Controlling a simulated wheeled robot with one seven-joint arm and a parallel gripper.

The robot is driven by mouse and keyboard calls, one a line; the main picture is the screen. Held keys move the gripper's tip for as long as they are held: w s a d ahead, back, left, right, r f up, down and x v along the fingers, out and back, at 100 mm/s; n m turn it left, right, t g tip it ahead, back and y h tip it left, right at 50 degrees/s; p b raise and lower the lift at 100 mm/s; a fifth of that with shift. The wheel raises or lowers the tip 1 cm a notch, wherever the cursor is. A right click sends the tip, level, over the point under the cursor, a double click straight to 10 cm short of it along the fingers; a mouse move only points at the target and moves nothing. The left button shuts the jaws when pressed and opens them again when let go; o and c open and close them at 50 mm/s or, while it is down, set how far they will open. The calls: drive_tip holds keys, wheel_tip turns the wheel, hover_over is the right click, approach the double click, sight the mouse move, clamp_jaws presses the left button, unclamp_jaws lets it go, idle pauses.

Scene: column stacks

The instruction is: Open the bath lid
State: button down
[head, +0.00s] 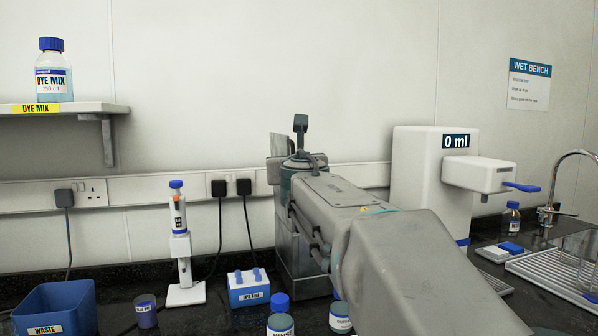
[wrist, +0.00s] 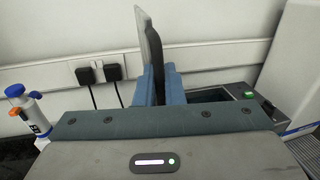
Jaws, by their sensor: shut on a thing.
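The bath (head: 302,288) is a grey metal box on the dark bench, largely covered by my arm in the head view. In the wrist view its dark opening (wrist: 208,95) shows to the right of my fingers. The bath lid (wrist: 149,45) stands up steeply, seen nearly edge-on, with a pale face and a dark side; a pale part of it (head: 279,144) shows behind my wrist in the head view. My gripper (wrist: 158,76) is shut on the lid, its blue fingers on either side. The exact part held is hidden.
Left of the bath are a pipette on a stand (head: 179,245), a blue tip box (head: 248,287) and a waste bin (head: 55,308). Several capped bottles (head: 280,322) stand in front. A white dispenser (head: 428,180) is close on the right. The wall with plugs (head: 231,187) is close behind.

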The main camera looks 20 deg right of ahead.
drive_tip(key=shift+w+a+f+n, duration=0.1)
drive_tip(key=shift+a+f+n, duration=0.1)
drive_tip(key=shift+a+n, duration=0.3)
